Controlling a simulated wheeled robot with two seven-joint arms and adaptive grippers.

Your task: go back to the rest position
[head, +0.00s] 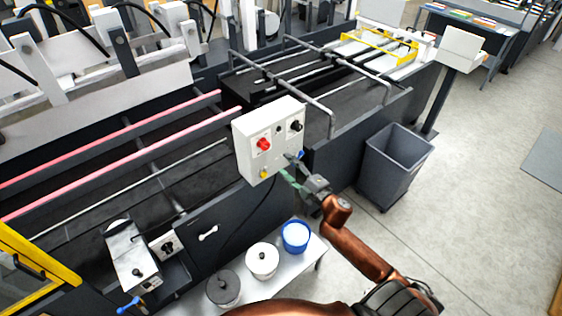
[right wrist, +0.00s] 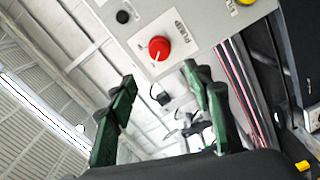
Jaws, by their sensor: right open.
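My right gripper (head: 290,178) is at the lower right corner of a white control box (head: 268,140) in the head view. In the right wrist view its green fingers (right wrist: 160,105) are apart with nothing between them. The box carries a red knob (head: 264,144) and a black knob (head: 296,125). The red knob also shows in the right wrist view (right wrist: 159,48), beside the lettering "PUMP", beyond the fingertips. Whether the fingers touch the box cannot be told. My left gripper is not in view.
The dark folder gluer (head: 150,180) fills the left and middle. A low bench (head: 312,252) below the box holds a blue-rimmed pot (head: 295,236) and two other pots. A grey bin (head: 394,165) stands to the right.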

